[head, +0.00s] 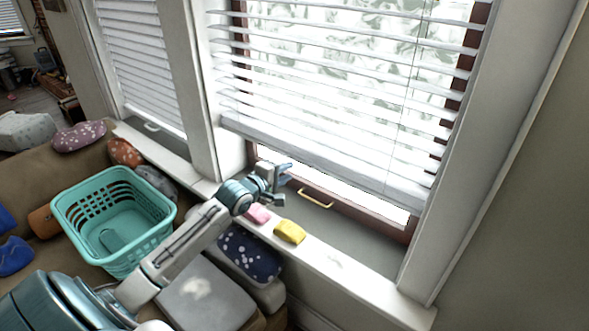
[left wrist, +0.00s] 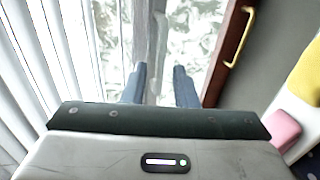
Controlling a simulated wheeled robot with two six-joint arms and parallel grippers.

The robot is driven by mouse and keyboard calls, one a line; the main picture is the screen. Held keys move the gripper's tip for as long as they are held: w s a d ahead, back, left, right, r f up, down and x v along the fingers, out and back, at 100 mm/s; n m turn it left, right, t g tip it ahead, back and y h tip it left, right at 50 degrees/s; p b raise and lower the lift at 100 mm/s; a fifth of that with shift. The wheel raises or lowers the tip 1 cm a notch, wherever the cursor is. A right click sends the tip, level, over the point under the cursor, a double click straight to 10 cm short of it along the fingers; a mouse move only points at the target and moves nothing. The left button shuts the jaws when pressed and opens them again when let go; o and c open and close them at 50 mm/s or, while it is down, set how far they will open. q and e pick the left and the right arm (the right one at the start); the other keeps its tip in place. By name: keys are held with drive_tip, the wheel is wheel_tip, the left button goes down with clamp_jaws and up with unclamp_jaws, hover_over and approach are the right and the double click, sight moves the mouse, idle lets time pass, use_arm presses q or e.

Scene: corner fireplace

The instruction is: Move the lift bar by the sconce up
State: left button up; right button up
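A brass pull handle (head: 316,198) is fixed to the brown bottom sash of the right window. It also shows in the left wrist view (left wrist: 241,38). The white bottom rail (head: 310,157) of the lowered blind hangs above it. My left gripper (head: 283,182) is at the lower left of this window, left of the handle and near the rail. Its two blue fingers are apart in the left wrist view (left wrist: 159,88), with a pale bar beyond the gap; I cannot tell whether they touch it. No sconce shows. My right gripper is out of view.
A pink block (head: 257,214) and a yellow block (head: 289,231) lie on the white ledge below the window. A teal basket (head: 113,218) stands at the left. A spotted blue cushion (head: 248,254) is below the ledge. The wall at right is bare.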

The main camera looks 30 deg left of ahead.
sight(294, 168)
use_arm(q)
drive_tip(key=shift+x, duration=2.35)
clamp_jaws()
